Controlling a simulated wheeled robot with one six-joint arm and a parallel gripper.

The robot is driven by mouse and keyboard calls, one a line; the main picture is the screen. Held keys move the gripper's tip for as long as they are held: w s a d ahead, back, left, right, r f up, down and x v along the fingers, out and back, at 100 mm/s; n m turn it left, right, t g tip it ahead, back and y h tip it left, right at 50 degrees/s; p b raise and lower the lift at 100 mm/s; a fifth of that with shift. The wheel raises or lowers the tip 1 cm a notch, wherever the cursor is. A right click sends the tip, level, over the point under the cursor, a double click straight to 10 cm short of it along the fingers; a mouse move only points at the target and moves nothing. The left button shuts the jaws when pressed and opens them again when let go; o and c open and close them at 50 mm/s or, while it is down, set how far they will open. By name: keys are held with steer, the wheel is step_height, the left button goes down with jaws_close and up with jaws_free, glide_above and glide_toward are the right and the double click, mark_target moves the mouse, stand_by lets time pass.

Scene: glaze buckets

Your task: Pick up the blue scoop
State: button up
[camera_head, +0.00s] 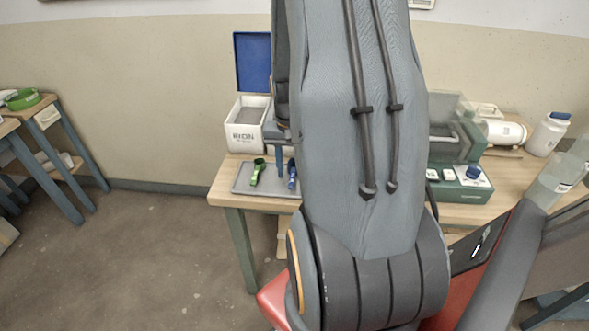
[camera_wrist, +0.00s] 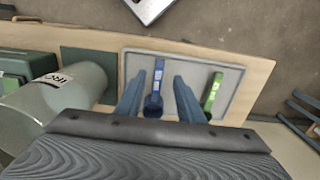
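The blue scoop (camera_wrist: 157,78) lies on a grey tray (camera_wrist: 232,109) in the wrist view, its handle pointing up the picture and its bowl near my gripper's base. My gripper (camera_wrist: 158,76) is open, with one blue-grey finger on each side of the scoop in this view. A gap shows on both sides, and I cannot tell how high the fingers are above the tray. In the head view the blue scoop (camera_head: 292,175) is partly hidden by my arm, and one finger of my gripper shows just left of it.
A green scoop (camera_wrist: 212,92) lies on the same tray, right of my gripper. A clear labelled jar (camera_wrist: 60,92) is on the left. In the head view, a white box (camera_head: 246,125) with a raised blue lid (camera_head: 252,62) stands behind the tray on the wooden table (camera_head: 226,180).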

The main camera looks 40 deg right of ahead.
mark_target(292, 180)
steer(key=shift+d+f+p, duration=0.15)
steer(key=shift+f+p, duration=0.3)
steer(key=shift+f, duration=0.8)
steer(key=shift+d+f+p, duration=0.1)
steer(key=shift+f+p, duration=0.3)
steer(key=shift+f, duration=0.85)
jaws_close()
